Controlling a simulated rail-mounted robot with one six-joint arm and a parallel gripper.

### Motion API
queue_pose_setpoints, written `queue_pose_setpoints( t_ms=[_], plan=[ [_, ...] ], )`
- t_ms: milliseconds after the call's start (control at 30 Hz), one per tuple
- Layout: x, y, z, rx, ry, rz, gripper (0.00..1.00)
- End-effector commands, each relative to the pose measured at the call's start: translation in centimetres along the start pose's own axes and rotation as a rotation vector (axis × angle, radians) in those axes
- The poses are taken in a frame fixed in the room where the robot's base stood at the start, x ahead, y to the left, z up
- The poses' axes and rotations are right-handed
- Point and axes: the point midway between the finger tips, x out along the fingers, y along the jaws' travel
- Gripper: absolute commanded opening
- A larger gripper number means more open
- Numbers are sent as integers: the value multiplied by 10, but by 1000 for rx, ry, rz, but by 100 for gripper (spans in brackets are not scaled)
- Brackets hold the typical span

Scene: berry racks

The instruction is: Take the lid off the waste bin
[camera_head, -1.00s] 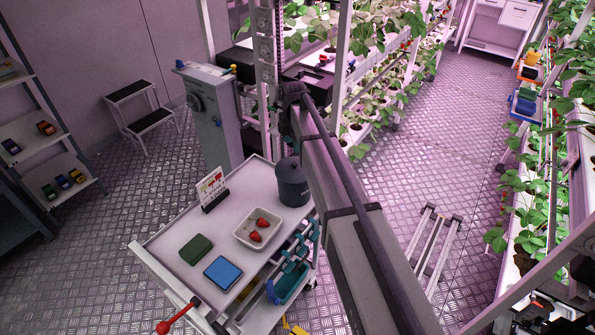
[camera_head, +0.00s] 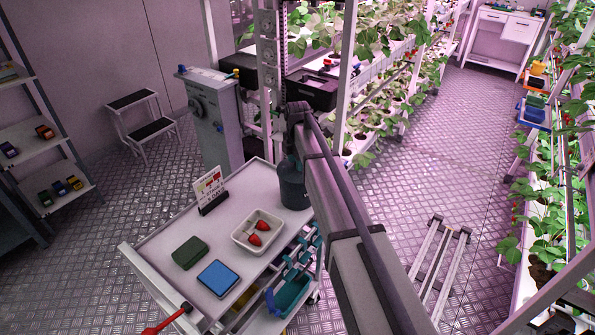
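The waste bin looks to be the dark grey round container (camera_head: 292,190) at the far right corner of the white cart's top. It stands upright. My arm crosses in front of its right side and upper part, so I cannot tell whether the lid is on it. My gripper does not show; my arm runs up from the bottom right to a joint above and behind the bin, and hides what lies beyond.
The white cart top (camera_head: 182,224) also holds a tray with strawberries (camera_head: 240,237), a green block (camera_head: 190,252), a blue pad (camera_head: 219,278) and a small sign (camera_head: 211,190). A grey cabinet (camera_head: 212,125) and plant racks stand behind. A low metal frame (camera_head: 440,262) lies on the floor at right.

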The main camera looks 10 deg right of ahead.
Motion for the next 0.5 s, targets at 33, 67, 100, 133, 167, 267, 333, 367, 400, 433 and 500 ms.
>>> queue_pose_setpoints(
  t_ms=[33,67,100,133,167,267,333,367,400,433,500],
  plan=[
    [0,0,0,0,0,0,38],
    [0,0,0,0,0,0,35],
    [0,0,0,0,0,0,31],
    [0,0,0,0,0,0,29],
    [0,0,0,0,0,0,26],
    [0,0,0,0,0,0,16],
    [0,0,0,0,0,0,9],
    [0,0,0,0,0,0,7],
    [0,0,0,0,0,0,3],
    [0,0,0,0,0,0,0],
    [0,0,0,0,0,0,0]
  ],
)
